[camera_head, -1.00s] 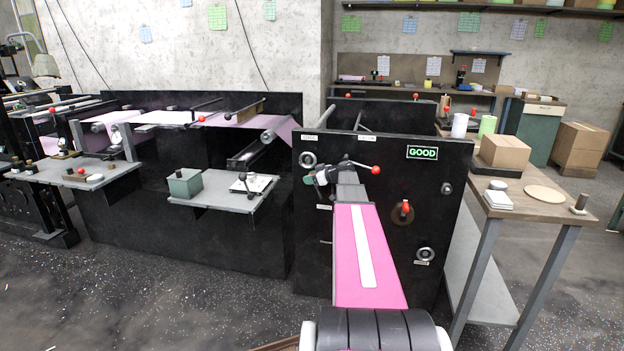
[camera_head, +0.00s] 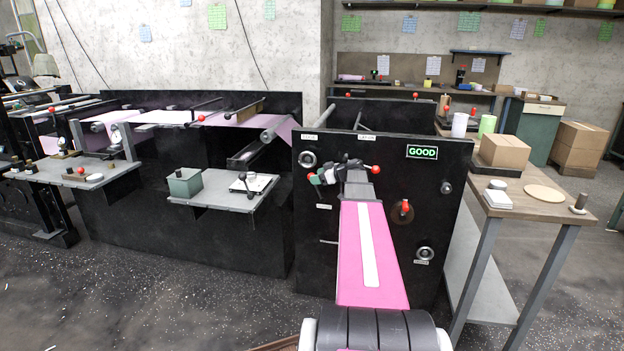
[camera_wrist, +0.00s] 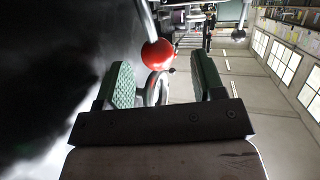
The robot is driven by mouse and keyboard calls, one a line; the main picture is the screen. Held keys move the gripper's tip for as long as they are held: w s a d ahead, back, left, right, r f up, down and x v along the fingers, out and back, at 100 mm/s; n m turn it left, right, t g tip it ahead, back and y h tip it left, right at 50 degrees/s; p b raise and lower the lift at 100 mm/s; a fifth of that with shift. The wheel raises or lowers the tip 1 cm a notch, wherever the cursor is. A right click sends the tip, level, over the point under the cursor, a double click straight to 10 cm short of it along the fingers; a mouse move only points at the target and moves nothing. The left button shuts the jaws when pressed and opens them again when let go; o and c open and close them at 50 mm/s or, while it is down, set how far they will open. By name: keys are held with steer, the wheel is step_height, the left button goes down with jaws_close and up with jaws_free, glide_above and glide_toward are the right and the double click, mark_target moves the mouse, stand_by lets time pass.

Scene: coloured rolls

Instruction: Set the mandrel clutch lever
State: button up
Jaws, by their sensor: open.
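The black machine panel (camera_head: 385,260) carries several red-knobbed controls. One red knob (camera_head: 311,175) shows at the tips of my gripper (camera_head: 322,178), near the panel's upper left. In the wrist view a red ball knob (camera_wrist: 158,54) on a metal rod lies just beyond and between the green-padded fingers of my gripper (camera_wrist: 162,82), nearer the left finger. The fingers are apart and not closed on it. Another red knob (camera_head: 376,169) shows right of my wrist, and a red lever (camera_head: 405,207) sits lower right. I cannot tell which is the mandrel clutch lever; the labels are unreadable.
A round dial or handwheel (camera_head: 308,158) is just above my gripper, and another handwheel (camera_head: 425,254) is low on the panel. A green GOOD sign (camera_head: 422,152) is at upper right. A side table (camera_head: 545,215) stands right; a grey shelf (camera_head: 222,199) juts out left.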

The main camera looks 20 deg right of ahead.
steer(key=s+d, duration=0.8)
steer(key=s, duration=0.1)
steer(key=shift+s, duration=0.4)
steer(key=s+a+f+m+g+h, duration=0.1)
steer(key=s+a+f+m+g, duration=0.2)
steer(key=a+f, duration=0.45)
steer(key=s+a+f+m+g+h, duration=0.1)
steer(key=s+a+f+g+h, duration=0.2)
steer(key=a, duration=0.8)
steer(key=s+a+f+m+g, duration=0.25)
steer(key=s+a+f, duration=0.35)
steer(key=a, duration=0.4)
steer(key=s+a+f+m+g+h, duration=0.2)
steer(key=s+a+f+h, duration=0.2)
steer(key=s+a, duration=0.2)
steer(key=shift+s+f+h, duration=0.25)
steer(key=shift+s+h, duration=0.05)
steer(key=shift+s, duration=0.2)
